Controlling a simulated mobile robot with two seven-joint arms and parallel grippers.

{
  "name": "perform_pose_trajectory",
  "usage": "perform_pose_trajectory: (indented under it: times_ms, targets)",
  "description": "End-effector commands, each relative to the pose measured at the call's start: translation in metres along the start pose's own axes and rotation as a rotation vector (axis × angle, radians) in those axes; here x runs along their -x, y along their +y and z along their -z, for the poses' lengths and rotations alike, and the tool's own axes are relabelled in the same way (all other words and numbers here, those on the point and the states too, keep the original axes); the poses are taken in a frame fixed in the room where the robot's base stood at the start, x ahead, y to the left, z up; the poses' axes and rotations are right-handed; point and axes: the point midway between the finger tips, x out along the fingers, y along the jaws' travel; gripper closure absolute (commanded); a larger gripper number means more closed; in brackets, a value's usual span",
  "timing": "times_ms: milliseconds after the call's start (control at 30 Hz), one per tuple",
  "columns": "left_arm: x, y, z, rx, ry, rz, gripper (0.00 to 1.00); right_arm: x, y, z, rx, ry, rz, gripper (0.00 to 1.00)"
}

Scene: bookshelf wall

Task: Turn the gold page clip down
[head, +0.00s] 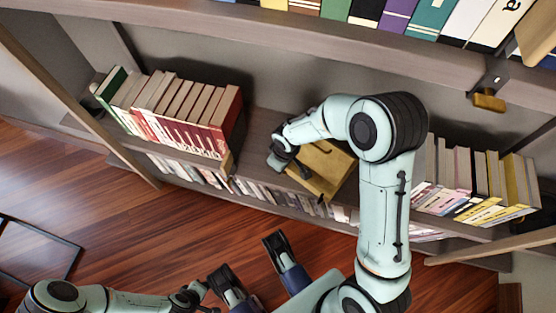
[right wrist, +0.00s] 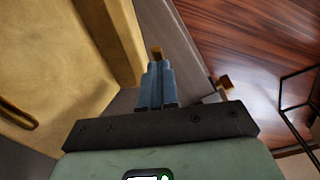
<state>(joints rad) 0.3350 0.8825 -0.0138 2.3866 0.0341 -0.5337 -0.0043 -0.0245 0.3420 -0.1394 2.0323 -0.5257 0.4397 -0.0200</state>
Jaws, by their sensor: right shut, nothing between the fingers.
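A gold-coloured stand (head: 325,168) sits on the middle shelf, a dark strip on its face; its broad yellow panel (right wrist: 60,60) fills the left of the right wrist view. A small gold piece (right wrist: 156,52), apparently the page clip, shows just beyond the fingertips of my right gripper (right wrist: 156,66). I cannot tell whether they touch. The clip is hidden in the head view. My right gripper (head: 280,158) is shut and empty, at the stand's left side. My left gripper (head: 248,257) is open and empty, low in front of the shelves.
Red-spined books (head: 190,120) stand left of the stand, and more books (head: 465,180) stand to its right. The upper shelf (head: 240,22) overhangs, with a gold block (head: 488,100) under it. Another orange-gold block (right wrist: 225,83) shows in the right wrist view. Wooden floor (head: 130,225) lies open at left.

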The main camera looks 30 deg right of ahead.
Motion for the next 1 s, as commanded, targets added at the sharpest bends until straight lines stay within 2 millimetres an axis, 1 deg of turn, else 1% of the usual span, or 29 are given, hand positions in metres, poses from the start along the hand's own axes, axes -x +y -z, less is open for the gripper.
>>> perform_pose_trajectory:
  times_ms: [200, 400, 700, 1000]
  targets:
    - [0.003, 0.003, 0.004, -0.004, 0.012, -0.006, 0.66, -0.009, 0.0, -0.013, 0.001, -0.003, 0.0, 1.0]
    - [0.002, 0.003, 0.003, -0.003, 0.01, -0.005, 0.66, -0.017, 0.0, -0.021, 0.001, -0.002, 0.001, 1.0]
    - [0.0, 0.001, 0.001, -0.001, 0.002, -0.001, 0.66, -0.025, 0.0, -0.027, 0.001, -0.001, 0.0, 1.0]
    - [0.0, 0.0, 0.0, 0.0, -0.001, 0.0, 0.66, -0.028, 0.0, -0.029, 0.001, -0.002, 0.0, 1.0]
